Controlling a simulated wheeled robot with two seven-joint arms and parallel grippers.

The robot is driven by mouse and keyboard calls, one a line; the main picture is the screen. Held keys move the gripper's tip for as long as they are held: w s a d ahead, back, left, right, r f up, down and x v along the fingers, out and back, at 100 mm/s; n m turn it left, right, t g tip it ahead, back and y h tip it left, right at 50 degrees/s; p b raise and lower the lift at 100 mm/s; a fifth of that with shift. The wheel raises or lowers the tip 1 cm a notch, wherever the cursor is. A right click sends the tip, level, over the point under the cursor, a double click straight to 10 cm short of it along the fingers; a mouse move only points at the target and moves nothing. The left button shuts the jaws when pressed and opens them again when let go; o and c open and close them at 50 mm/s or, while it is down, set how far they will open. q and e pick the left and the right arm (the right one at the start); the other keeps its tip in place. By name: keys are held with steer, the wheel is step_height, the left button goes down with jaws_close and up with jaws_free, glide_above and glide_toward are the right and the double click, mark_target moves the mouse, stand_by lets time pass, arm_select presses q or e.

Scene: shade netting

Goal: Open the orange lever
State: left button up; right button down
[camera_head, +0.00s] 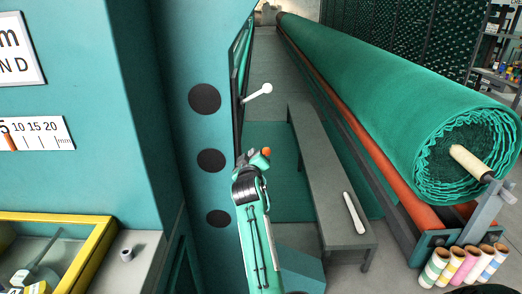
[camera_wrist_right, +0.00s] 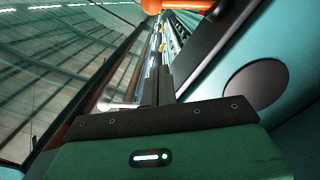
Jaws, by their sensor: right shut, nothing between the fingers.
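The orange lever shows as an orange ball end (camera_head: 267,152) just beside the end of my right arm in the head view. In the right wrist view the orange lever (camera_wrist_right: 185,5) crosses the top edge, its ball at the left end, beyond my fingers. My right gripper (camera_head: 247,158) is beside the teal machine panel, close to the lever. In the wrist view its dark fingers (camera_wrist_right: 157,85) are together with nothing between them. I cannot tell whether they touch the lever. The lever's base is hidden. My left gripper is not in view.
A white ball-ended lever (camera_head: 258,93) sticks out above my gripper. The teal panel (camera_head: 190,130) with dark round discs stands at left. A grey bench (camera_head: 315,165) and a large green netting roll (camera_head: 390,85) lie to the right.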

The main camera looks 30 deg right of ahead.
steer(key=w+d+f+p, duration=0.3)
steer(key=w+d, duration=0.2)
steer(key=d, duration=0.1)
steer(key=shift+w+d+f, duration=0.2)
steer(key=shift+w+d, duration=0.05)
steer(key=shift+d, duration=0.1)
steer(key=shift+d, duration=0.1)
